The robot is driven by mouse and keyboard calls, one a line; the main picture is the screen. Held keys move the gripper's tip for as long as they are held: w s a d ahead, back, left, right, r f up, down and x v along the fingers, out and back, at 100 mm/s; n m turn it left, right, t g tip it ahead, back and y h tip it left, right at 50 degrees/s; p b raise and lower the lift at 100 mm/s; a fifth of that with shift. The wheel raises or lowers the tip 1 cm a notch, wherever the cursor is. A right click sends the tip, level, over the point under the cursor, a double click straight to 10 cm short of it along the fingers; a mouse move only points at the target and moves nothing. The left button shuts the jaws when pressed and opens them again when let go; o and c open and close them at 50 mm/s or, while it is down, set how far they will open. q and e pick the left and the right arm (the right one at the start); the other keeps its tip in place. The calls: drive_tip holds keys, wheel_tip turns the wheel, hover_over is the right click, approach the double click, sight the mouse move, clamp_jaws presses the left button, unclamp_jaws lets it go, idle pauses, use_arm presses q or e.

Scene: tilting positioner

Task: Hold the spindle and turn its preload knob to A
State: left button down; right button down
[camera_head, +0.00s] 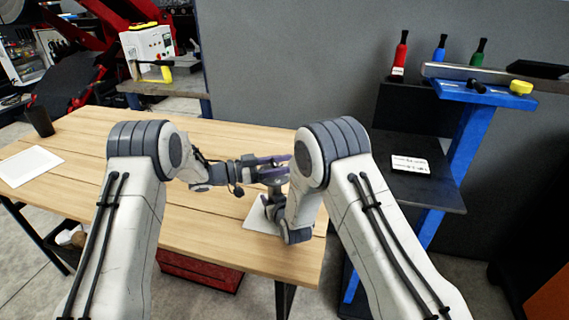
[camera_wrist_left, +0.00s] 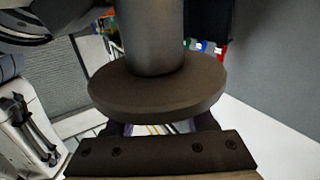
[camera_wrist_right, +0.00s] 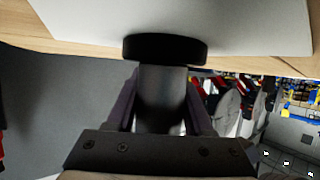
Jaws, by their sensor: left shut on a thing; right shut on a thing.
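The spindle (camera_head: 273,181) stands upright at the table's right end, mostly hidden by my grippers and right arm. My left gripper (camera_head: 272,164) is at its top. In the left wrist view, a broad dark disc (camera_wrist_left: 158,92) of the spindle hides what lies between the left fingers (camera_wrist_left: 160,130); they are shut on its top part, taken as the preload knob. In the right wrist view, my right gripper (camera_wrist_right: 160,105) is shut on the spindle's grey column (camera_wrist_right: 162,90), close to its black foot (camera_wrist_right: 165,48). No knob marking, A included, is legible.
A white sheet (camera_head: 250,214) lies under the spindle; another (camera_head: 30,166) is at the table's left. A black cup (camera_head: 40,122) stands at the far left. A blue-framed shelf (camera_head: 448,170) with bottles stands close on the right. The middle of the wooden table (camera_head: 90,150) is clear.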

use_arm(q)
drive_tip(key=shift+r, duration=0.1)
idle(0.3)
drive_tip(key=shift+c, duration=1.2)
unclamp_jaws()
drive_tip(key=shift+a, duration=0.1)
drive_tip(key=v, duration=1.2)
drive_tip(key=shift+w, duration=0.1)
use_arm(e)
drive_tip(key=shift+c, duration=1)
unclamp_jaws()
drive_tip(key=shift+r, duration=0.15)
